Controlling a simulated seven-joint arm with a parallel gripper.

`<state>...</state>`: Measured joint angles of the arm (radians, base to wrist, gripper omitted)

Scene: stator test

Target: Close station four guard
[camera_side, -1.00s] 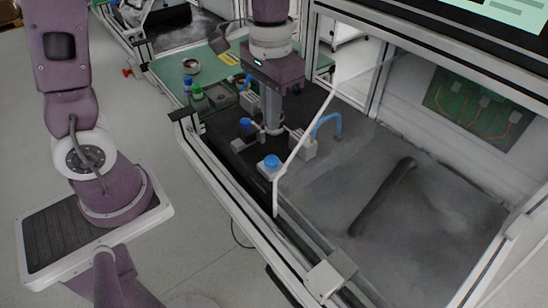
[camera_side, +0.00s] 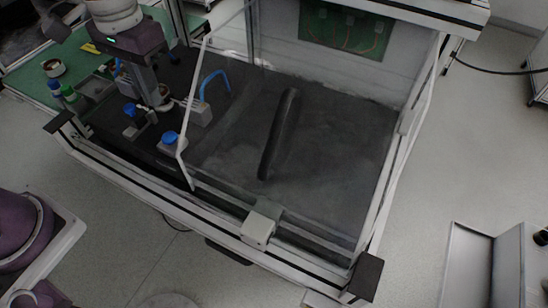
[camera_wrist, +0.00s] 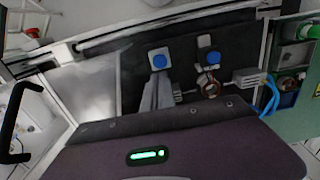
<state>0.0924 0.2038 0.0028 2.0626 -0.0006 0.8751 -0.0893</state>
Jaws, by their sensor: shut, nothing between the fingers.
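The guard (camera_side: 228,150) is a clear panel with a white left edge frame, standing over the right part of the bench front. Its long black handle (camera_side: 278,135) sits on the panel, tilted in the side view; it also shows at the left edge of the wrist view (camera_wrist: 17,120). The left part of the station front is uncovered. My gripper (camera_side: 163,104) points down at this left part, left of the guard's edge and well apart from the handle. Its shut, empty fingers show in the wrist view (camera_wrist: 157,92). Contact between the fingers and nearby parts cannot be told.
Two blue-topped buttons (camera_side: 170,137) (camera_side: 129,110) stand close to my gripper. A grey block (camera_side: 199,111) with a blue hose (camera_side: 214,79) is right of it. A pale box (camera_side: 258,228) sits on the front rail. The floor before the station is largely clear.

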